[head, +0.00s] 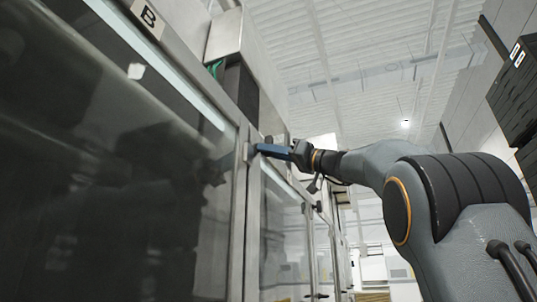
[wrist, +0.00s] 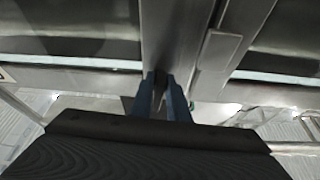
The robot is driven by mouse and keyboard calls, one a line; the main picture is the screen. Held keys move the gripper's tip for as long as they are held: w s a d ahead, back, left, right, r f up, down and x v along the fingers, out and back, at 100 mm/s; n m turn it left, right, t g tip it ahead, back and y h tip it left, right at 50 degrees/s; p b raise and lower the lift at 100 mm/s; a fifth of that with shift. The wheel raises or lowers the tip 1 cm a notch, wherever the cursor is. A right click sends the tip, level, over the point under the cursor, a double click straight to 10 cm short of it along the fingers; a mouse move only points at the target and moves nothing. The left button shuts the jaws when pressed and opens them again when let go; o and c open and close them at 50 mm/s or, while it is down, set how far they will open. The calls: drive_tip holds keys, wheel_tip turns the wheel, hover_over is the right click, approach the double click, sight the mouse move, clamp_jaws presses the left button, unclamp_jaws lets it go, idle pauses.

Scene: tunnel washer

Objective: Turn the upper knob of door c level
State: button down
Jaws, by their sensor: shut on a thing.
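My gripper (head: 266,149) reaches left to the metal post between the glass door under the label B (head: 148,18) and the glass door (head: 284,232) to its right. Its blue fingers also show in the wrist view (wrist: 161,98), shut on a small dark part, apparently a knob (wrist: 161,104). The fingers hide most of that knob, so I cannot tell its angle. No letter C is readable, so I cannot confirm which door it belongs to. Another dark knob (head: 318,206) shows farther along, at the right edge of the neighbouring door.
The row of glass doors runs away to the right, with a lower handle (head: 318,295) near the bottom. A metal box (head: 226,36) sits above the doors. Dark stacked crates (head: 515,100) stand high at the right. The space between is open.

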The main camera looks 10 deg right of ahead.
drive_tip(key=m+b, duration=0.1)
drive_tip(key=m, duration=0.1)
drive_tip(key=m+t+h+b, duration=0.1)
drive_tip(key=m, duration=0.1)
drive_tip(key=shift+s+a+m+t+h, duration=0.2)
drive_tip(key=shift+m+t+h, duration=0.1)
drive_tip(key=shift+s+a+r+m+h+p, duration=0.15)
drive_tip(key=shift+r+m+h+p, duration=0.3)
drive_tip(key=shift+m+h, duration=1.5)
drive_tip(key=shift+s+a+r+m+h+p, duration=0.25)
drive_tip(key=shift+m+p, duration=0.45)
drive_tip(key=shift+m, duration=2.8)
drive_tip(key=shift+s+d+r+m+h+p, duration=0.15)
drive_tip(key=shift+m+h+p, duration=0.75)
drive_tip(key=shift+m, duration=1.85)
drive_tip(key=shift+w+b, duration=0.1)
drive_tip(key=shift+b, duration=0.25)
drive_tip(key=c, duration=1.8)
unclamp_jaws()
drive_tip(key=shift+c, duration=0.2)
drive_tip(key=shift+h, duration=0.3)
